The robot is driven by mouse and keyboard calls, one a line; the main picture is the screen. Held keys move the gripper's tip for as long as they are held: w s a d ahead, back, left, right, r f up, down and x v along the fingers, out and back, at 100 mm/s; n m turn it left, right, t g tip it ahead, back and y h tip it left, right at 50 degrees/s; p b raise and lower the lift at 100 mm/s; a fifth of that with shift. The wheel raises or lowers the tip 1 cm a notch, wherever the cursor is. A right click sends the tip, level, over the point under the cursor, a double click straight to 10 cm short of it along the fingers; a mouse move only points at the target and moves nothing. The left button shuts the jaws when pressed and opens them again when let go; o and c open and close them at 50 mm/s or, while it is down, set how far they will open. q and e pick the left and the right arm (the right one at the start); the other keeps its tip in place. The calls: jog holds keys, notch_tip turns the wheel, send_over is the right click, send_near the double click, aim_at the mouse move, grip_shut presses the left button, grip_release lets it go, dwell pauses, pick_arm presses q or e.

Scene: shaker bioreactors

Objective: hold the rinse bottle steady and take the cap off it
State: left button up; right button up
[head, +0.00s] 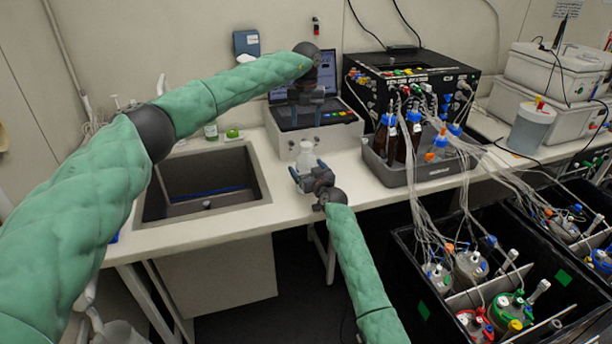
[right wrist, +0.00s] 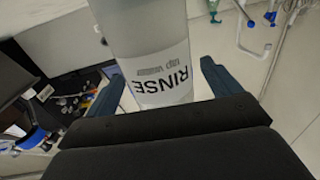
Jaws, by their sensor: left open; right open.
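The rinse bottle (head: 306,157) is pale and translucent and stands upright on the bench, right of the sink. In the right wrist view, the bottle (right wrist: 150,40) shows its RINSE label between the two fingers. My right gripper (head: 307,171) is open at the near side of the bottle, with one finger on each side and a visible gap to them. It also shows in the right wrist view (right wrist: 162,88). My left gripper (head: 305,101) is open and empty, above the bottle and in front of the laptop. The cap is too small and pale to make out.
The sink (head: 262,186) lies left of the bottle. A laptop (head: 330,112) on a pale box stands behind it. A grey tray (head: 428,176) with brown bottles and tubing is to the right. Black bins (head: 405,240) with vessels stand at the lower right.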

jog(key=shift+w+a, duration=0.15)
jog(key=shift+w, duration=0.25)
